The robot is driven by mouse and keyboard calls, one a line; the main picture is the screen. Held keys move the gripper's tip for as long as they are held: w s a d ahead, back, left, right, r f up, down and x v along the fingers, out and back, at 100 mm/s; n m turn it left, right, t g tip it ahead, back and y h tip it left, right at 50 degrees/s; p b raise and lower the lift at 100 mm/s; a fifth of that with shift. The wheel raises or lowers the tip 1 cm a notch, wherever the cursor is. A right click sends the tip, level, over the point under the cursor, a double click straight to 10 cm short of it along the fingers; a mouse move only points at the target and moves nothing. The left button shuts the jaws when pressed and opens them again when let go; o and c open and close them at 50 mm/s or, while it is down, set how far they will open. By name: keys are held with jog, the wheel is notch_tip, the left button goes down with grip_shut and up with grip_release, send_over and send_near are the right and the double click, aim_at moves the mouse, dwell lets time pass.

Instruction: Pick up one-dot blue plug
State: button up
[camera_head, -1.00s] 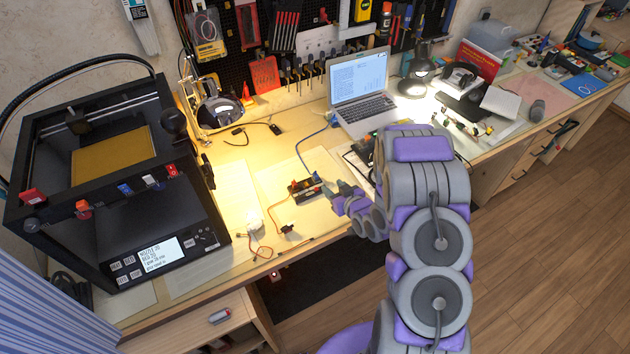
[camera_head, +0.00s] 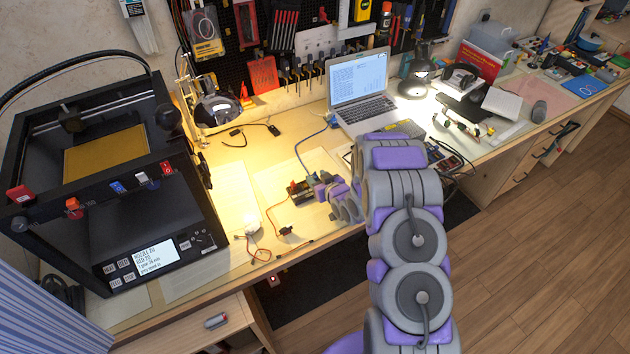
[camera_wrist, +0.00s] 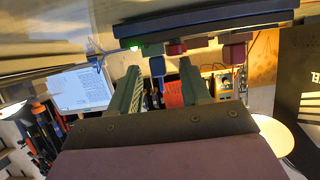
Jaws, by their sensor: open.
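A blue plug (camera_wrist: 157,66) shows in the wrist view, on a dark device (camera_wrist: 205,22) that crosses the top of that view. It appears just beyond and between my fingertips; whether they touch it I cannot tell. No dots can be made out. Dark red plugs (camera_wrist: 176,47) and a green one (camera_wrist: 152,49) are close beside it. In the head view the dark device (camera_head: 302,196) lies on the desk, and my gripper (camera_head: 318,189) is at its right end, partly hiding it. My gripper (camera_wrist: 160,70) is open, with nothing held between its fingers.
A black 3D printer (camera_head: 110,180) with coloured pieces along its front rail stands left. The laptop (camera_head: 362,95) is behind my arm, with a lit lamp (camera_head: 413,80) beside it. Loose wires (camera_head: 262,240) lie front left of the device. Pale desk surface is open around it.

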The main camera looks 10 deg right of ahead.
grip_shut()
dwell(0.4)
jog(key=shift+r, duration=0.2)
